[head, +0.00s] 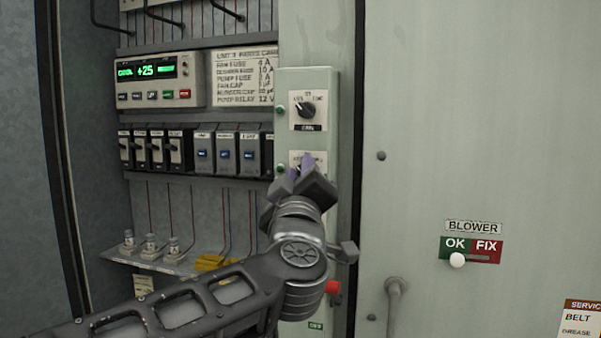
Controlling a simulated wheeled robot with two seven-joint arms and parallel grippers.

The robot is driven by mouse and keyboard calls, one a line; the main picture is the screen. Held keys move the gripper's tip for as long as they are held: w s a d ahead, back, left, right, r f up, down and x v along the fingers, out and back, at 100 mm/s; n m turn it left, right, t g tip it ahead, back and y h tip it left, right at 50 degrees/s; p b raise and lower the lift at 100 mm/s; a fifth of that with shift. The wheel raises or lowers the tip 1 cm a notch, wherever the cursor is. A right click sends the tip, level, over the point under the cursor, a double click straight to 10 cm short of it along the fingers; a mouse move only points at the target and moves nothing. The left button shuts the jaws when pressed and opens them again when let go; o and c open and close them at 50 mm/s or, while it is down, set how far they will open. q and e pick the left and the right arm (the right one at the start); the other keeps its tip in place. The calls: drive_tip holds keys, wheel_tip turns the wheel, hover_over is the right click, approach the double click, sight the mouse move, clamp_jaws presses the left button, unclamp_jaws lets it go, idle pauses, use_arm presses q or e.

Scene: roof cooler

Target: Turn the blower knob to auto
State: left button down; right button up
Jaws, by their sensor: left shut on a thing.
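My left gripper (300,172) reaches in from the lower left to the pale green control strip (329,110). It is shut on a knob at the lower dial plate (312,156). The gripper hides that knob and most of its plate, so its setting and label cannot be read. Above it is another dial with a black knob (306,109) on a white plate, apart from the gripper. My right gripper is not in view.
A controller with a green display (146,71) and a row of breakers (153,151) lie left of the strip. A red button (333,287) is below my wrist. On the right, a BLOWER sign (473,227) sits above an OK/FIX slider with a white knob (457,260). A handle (396,290) sticks out nearby.

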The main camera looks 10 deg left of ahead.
use_arm(q)
drive_tip(key=c, duration=1.2)
unclamp_jaws()
drive_tip(key=b+v, duration=0.2)
drive_tip(key=v, duration=0.5)
drive_tip(key=shift+s+d+f, duration=0.1)
drive_tip(key=shift+s, duration=0.25)
